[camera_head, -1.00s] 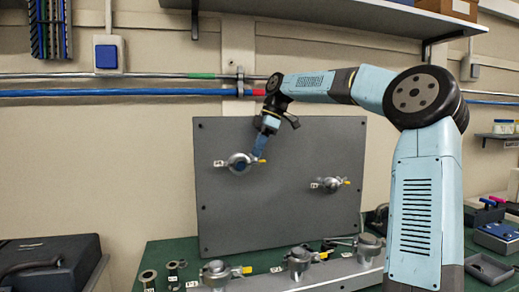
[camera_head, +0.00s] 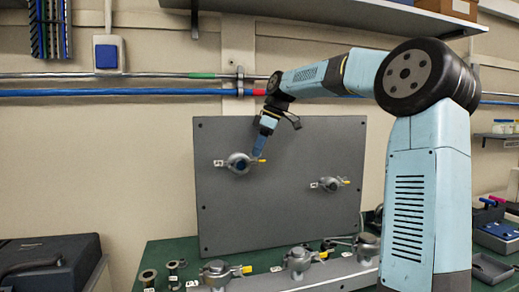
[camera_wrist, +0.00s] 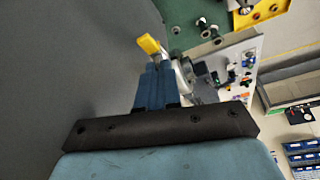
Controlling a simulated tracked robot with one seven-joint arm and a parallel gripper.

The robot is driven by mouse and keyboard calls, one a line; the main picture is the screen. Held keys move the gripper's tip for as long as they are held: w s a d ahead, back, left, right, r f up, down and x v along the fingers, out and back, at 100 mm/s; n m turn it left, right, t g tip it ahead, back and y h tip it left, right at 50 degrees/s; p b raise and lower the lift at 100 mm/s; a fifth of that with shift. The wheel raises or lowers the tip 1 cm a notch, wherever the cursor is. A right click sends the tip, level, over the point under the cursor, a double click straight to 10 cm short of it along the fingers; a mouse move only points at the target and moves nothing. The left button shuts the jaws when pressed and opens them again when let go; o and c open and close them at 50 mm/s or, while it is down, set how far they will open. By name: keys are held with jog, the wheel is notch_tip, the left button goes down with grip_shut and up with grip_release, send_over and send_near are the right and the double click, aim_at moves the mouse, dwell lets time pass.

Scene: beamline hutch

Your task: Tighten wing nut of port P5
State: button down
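An upright grey panel (camera_head: 215,215) carries two round metal clamps. The left clamp (camera_head: 238,168) has a dark blue centre and a yellow wing nut (camera_head: 262,160) on its right side. The right clamp (camera_head: 326,184) is smaller and also has a yellow end on its right. Small labels sit left of both clamps, too small to read. My gripper (camera_head: 257,154) reaches down to the left clamp's wing nut. In the wrist view my blue fingers (camera_wrist: 156,72) look shut at the yellow wing nut (camera_wrist: 148,44), which sticks out past their tips. The clamp (camera_wrist: 185,78) is partly hidden behind them.
A grey rail (camera_head: 330,268) on the green bench (camera_head: 165,250) bears several metal fittings with yellow ends. Loose dark spools (camera_head: 173,268) stand to its left. A black case (camera_head: 50,260) is at far left. A shelf (camera_head: 330,18) hangs above my arm.

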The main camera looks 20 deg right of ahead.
jog(key=shift+a+m+t, duration=0.1)
jog(key=shift+m+t, duration=0.4)
jog(key=shift+m, duration=0.8)
jog(key=c, duration=1.3)
grip_release()
jog(key=shift+h, duration=0.3)
jog(key=v, duration=1.3)
jog(key=shift+s+d+r, duration=0.1)
jog(key=shift+d+r, duration=0.1)
jog(key=shift+r, duration=0.1)
